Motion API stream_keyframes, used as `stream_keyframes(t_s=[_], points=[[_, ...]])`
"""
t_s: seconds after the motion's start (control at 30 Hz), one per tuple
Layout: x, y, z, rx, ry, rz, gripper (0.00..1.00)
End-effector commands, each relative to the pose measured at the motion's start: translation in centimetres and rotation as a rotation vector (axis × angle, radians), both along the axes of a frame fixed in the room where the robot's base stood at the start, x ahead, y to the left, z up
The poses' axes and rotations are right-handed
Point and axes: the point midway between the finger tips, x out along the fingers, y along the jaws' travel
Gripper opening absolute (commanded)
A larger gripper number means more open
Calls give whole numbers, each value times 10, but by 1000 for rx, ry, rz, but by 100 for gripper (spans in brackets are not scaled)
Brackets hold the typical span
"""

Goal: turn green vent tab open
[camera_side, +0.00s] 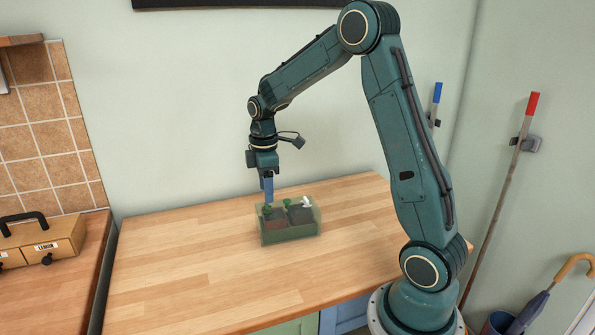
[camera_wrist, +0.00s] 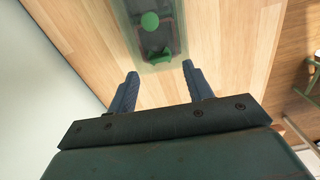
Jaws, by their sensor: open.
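A translucent green box (camera_side: 292,234) stands on the wooden worktop. Small green pieces show on its top, one at the left (camera_side: 267,209) and one near the middle (camera_side: 287,203); I cannot tell which is the vent tab or how it is turned. In the wrist view, a round green piece (camera_wrist: 150,20) and a smaller green piece (camera_wrist: 166,51) show inside the box's outline. My gripper (camera_wrist: 160,72) is open, its two blue fingers apart and empty. In the side view, it points down over the box's left end, close above the left green piece; contact is unclear.
A small white piece (camera_side: 306,202) sits at the box's right end. The worktop (camera_side: 180,270) around the box is clear. A wooden case labelled LEMON (camera_side: 45,243) stands on the separate left counter. Poles and an umbrella (camera_side: 540,300) stand at the right.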

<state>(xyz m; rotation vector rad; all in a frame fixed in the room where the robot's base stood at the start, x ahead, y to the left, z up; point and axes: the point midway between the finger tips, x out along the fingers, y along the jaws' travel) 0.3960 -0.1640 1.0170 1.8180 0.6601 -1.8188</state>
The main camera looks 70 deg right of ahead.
Motion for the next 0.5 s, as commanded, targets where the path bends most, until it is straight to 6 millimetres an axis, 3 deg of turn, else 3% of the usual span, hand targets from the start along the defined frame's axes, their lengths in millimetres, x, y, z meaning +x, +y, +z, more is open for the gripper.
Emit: stream_keyframes(t_s=[0.2,0.5], points=[[0,0,-27,1,2,0,51],[0,0,-40,0,0,0,51]])
